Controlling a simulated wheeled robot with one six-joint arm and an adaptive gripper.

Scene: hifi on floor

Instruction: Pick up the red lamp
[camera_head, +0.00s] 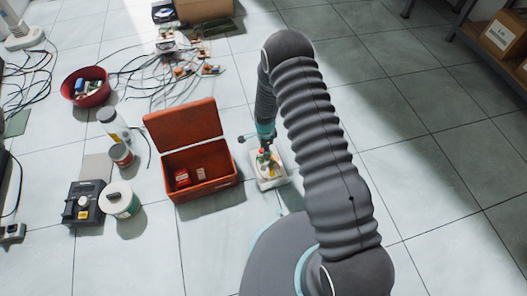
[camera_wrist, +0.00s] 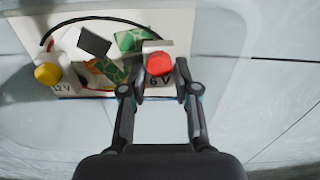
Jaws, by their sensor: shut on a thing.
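In the head view my gripper (camera_head: 266,150) points down over the white board (camera_head: 270,183), and the red lamp is a tiny spot there. I cannot tell whether the lamp is still seated on the board.
The board carries a yellow lamp (camera_wrist: 47,74) by a "12 V" marking and green and grey parts. An open red box (camera_head: 205,190) stands just left of the board. Jars, a red bowl (camera_head: 86,88) and cables lie further left. Floor to the right is clear.

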